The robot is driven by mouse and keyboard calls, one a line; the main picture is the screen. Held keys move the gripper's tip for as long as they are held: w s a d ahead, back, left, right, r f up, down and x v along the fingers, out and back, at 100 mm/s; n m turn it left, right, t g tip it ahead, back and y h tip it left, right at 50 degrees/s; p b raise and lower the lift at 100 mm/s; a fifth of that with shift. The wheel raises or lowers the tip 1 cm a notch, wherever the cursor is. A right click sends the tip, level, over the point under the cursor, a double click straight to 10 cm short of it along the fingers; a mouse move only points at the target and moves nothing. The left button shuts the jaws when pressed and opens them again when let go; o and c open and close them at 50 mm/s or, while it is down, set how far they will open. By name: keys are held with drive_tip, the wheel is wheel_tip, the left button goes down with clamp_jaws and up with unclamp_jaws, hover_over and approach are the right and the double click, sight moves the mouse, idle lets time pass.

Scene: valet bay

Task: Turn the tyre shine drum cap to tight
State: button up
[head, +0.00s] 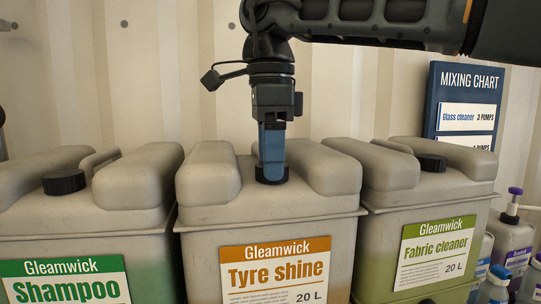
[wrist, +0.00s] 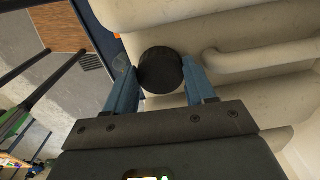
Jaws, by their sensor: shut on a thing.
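The tyre shine drum (head: 204,213) stands in the middle of the head view, with an orange label reading "Tyre shine". Its black cap (wrist: 160,70) sits on the top of the drum, and in the head view it is mostly hidden behind the fingers. My gripper (head: 271,170) points straight down from above, with its blue fingers at the cap. In the wrist view the two blue fingers (wrist: 160,82) stand on either side of the cap, shut on it. I cannot tell how tight the cap is.
A shampoo drum (head: 140,230) stands close on the left and a fabric cleaner drum (head: 480,205) close on the right. Smaller bottles (head: 513,250) stand at the far right. A mixing chart (head: 465,82) hangs on the wall behind.

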drive_tip(key=shift+m, duration=0.3)
drive_tip(key=m, duration=0.5)
drive_tip(key=shift+w+m, duration=0.1)
drive_tip(key=shift+m, duration=0.2)
drive_tip(key=m, duration=0.5)
drive_tip(key=shift+r, duration=0.1)
drive_tip(key=m, duration=0.6)
drive_tip(key=shift+w, duration=0.1)
drive_tip(key=m+b, duration=0.1)
drive_tip(key=m, duration=0.4)
drive_tip(key=shift+d, duration=0.1)
drive_tip(key=shift+m, duration=0.4)
drive_tip(key=o, duration=0.8)
drive_tip(key=shift+c, duration=0.2)
